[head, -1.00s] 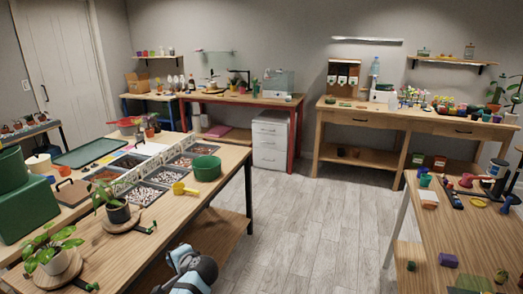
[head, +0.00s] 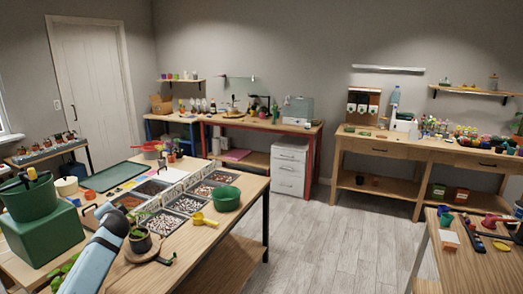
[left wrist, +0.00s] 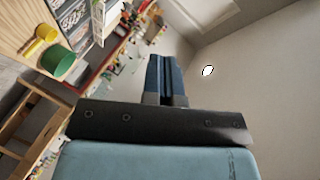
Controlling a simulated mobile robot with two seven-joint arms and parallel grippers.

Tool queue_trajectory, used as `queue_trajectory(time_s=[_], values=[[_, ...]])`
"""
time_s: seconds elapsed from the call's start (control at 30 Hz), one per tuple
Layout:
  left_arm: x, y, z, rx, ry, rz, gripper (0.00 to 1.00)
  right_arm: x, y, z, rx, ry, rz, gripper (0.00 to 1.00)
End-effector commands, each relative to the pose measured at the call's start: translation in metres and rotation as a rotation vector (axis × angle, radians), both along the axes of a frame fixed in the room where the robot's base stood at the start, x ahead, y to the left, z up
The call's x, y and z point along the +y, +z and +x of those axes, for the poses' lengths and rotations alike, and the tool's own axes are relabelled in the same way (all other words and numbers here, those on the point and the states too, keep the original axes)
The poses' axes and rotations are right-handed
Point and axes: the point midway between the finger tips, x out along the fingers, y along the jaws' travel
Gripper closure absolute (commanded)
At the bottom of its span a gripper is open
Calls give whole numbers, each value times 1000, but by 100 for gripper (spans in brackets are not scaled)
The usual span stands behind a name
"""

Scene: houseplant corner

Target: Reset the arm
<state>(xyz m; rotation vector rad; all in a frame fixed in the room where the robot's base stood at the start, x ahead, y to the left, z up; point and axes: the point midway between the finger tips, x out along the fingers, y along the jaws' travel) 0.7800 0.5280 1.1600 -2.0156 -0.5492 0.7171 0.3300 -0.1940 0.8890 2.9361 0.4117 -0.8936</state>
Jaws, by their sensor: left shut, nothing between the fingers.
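My left arm (head: 92,255) rises from the lower left in the head view, light blue with a dark rounded joint, in front of the near workbench. Its fingers cannot be made out there. In the left wrist view my left gripper (left wrist: 166,78) shows its two dark blue fingers together, with nothing between them. They point towards open air and the grey wall. The bench with a green bowl (left wrist: 58,62) and a yellow scoop (left wrist: 46,33) lies off to the upper left of that view. My right gripper is not in view.
On the near bench are the green bowl (head: 227,198), yellow scoop (head: 203,219), sunken trays of pebbles (head: 160,223), a small potted plant (head: 140,240) and a green box (head: 42,236). My arm partly covers a leafy plant. The grey floor (head: 330,240) between benches is clear.

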Motion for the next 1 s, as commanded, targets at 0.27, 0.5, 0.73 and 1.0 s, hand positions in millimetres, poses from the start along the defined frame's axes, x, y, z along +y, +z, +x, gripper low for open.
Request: queue_trajectory(time_s=[0.27, 0.5, 0.73, 1.0], values=[[-61, 17, 36, -329, -324, -396, 100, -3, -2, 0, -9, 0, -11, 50], [-104, -4, 22, -462, -459, -621, 100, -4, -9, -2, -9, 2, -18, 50], [-150, -88, -37, -361, -480, -673, 100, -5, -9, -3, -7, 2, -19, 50], [-226, -205, -173, -193, -496, -795, 100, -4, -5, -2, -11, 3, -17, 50]])
